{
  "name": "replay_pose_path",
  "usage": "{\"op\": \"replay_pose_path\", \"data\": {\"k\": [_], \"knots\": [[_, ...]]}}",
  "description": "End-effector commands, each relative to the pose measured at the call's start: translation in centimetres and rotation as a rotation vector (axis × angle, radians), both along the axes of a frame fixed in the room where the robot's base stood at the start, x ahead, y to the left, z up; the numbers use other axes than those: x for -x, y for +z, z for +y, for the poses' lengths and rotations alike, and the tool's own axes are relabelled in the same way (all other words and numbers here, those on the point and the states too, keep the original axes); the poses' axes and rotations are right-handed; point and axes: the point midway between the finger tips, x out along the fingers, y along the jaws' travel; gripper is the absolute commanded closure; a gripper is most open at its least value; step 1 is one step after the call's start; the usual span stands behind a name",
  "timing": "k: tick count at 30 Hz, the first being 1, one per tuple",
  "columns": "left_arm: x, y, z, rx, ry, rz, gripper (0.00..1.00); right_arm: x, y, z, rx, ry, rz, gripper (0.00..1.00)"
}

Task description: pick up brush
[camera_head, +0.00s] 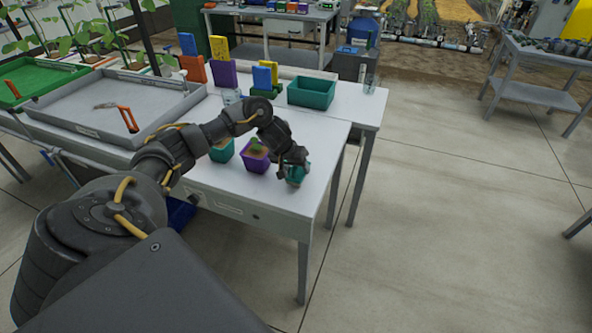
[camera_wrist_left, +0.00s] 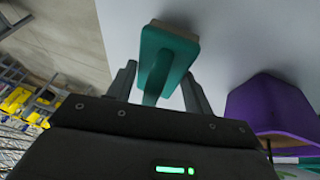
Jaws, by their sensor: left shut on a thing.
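The teal brush (camera_head: 296,176) is at the front right corner of the white table, under my left gripper (camera_head: 291,165). In the left wrist view, the brush (camera_wrist_left: 169,47) shows a teal block head with a pale bristle edge and a teal handle running back between the fingers. My left gripper (camera_wrist_left: 158,76) is shut on the brush's handle. The brush head is close to the tabletop; I cannot tell whether it touches. My right gripper is not in view.
A purple pot (camera_head: 256,161) with a seedling stands just left of the brush, and a teal pot (camera_head: 222,152) beyond it. A grey tray (camera_head: 60,112) fills the left. The table's right part is clear.

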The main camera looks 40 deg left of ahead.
Motion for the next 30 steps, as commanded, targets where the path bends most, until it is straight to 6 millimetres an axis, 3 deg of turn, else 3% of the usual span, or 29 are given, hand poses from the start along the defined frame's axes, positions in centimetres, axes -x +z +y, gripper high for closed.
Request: {"op": "replay_pose_path", "data": {"k": [4,12,21,30], "knots": [[0.0,2.6,0.2,-0.002,0.0,-0.005,0.73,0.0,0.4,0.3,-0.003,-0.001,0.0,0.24],[4.4,8.4,3.0,-0.006,0.001,-0.004,0.73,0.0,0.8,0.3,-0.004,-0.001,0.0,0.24],[10.0,10.7,6.5,-0.005,0.001,0.001,0.73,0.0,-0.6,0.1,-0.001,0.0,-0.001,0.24],[11.8,11.8,7.6,-0.001,0.001,-0.001,0.73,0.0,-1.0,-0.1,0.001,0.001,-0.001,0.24]]}}
